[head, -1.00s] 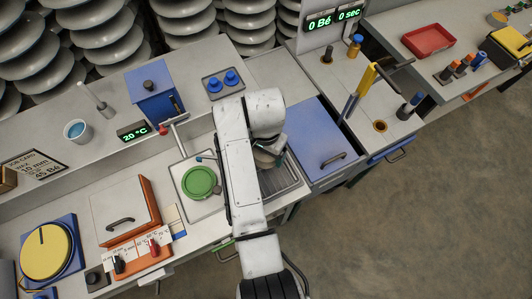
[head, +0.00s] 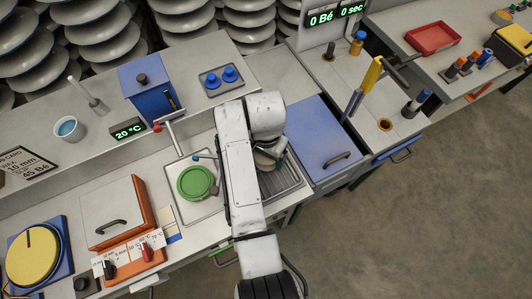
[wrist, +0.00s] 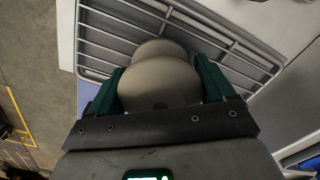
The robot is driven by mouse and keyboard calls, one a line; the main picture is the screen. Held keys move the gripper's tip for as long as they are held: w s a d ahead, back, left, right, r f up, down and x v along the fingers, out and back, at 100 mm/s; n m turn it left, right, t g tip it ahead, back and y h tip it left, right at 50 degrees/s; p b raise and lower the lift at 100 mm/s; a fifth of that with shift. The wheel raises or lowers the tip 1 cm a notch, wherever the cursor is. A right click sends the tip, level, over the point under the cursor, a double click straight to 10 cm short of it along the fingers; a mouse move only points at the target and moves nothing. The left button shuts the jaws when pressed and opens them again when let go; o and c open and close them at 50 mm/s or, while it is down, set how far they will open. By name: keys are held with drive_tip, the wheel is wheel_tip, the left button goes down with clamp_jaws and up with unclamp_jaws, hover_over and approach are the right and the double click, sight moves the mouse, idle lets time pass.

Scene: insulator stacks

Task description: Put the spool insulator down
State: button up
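The spool insulator (wrist: 160,85), a pale beige piece with two rounded bulges, sits between the green fingers of my gripper (wrist: 162,66) in the wrist view. The fingers close in on both its sides and appear to touch it. Behind it lies a metal wire rack (wrist: 235,45). I cannot tell whether the spool touches the rack. In the head view the spool (head: 264,160) shows only in part beside my white arm, above the ribbed rack (head: 282,182). My arm hides most of the gripper there.
A green round disc (head: 195,182) on a tray lies left of my arm. A blue lidded box (head: 318,140) adjoins the rack on the right. A tap-like lever (head: 170,137) stands behind the disc. An orange-sided lidded box (head: 115,212) is farther left.

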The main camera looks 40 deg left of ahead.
drive_tip(key=o, duration=0.3)
wheel_tip(320, 180, up, 12)
drive_tip(key=shift+r, duration=0.2)
idle(0.4)
